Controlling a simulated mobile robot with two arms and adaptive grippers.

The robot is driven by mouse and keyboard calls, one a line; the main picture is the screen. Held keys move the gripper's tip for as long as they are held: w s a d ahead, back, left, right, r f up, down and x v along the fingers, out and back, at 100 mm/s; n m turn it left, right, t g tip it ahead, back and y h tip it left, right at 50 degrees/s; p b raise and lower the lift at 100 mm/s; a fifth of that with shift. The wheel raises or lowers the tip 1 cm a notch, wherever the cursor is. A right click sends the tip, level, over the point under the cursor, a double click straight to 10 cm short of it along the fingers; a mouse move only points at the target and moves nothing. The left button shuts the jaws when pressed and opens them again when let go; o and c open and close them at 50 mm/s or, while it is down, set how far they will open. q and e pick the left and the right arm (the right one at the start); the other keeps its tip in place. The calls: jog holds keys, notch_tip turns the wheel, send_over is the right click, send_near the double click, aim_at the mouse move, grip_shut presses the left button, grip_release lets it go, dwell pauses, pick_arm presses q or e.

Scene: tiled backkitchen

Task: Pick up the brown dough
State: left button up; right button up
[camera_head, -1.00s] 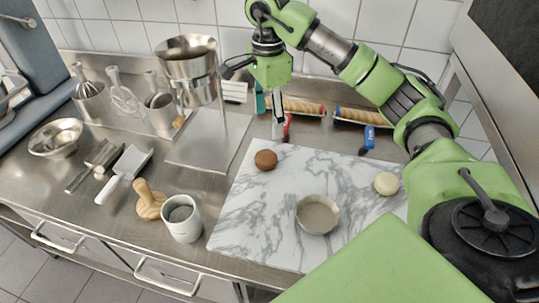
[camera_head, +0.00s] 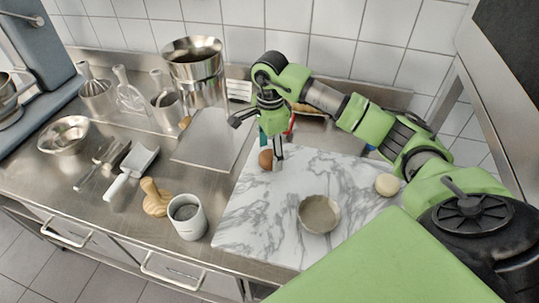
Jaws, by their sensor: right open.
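The brown dough (camera_head: 265,160) is a small round ball on the back left part of the white marble board (camera_head: 245,210). My right gripper (camera_head: 271,151) points down right at the dough, with its fingers partly in front of it. The fingers are apart; I cannot tell whether they touch the dough. The dough rests on the board and is partly hidden by the gripper. My left gripper is not in view.
A pale dough ball (camera_head: 387,185) and a shallow round dish (camera_head: 319,213) are on the board. A grey-white cup (camera_head: 187,217), wooden tool (camera_head: 155,197), scoop (camera_head: 132,172) and steel bowl (camera_head: 64,135) stand left. A steel pot (camera_head: 194,62) stands behind.

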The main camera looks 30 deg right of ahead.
jog(key=c, duration=1.2)
jog(key=shift+c, duration=0.2)
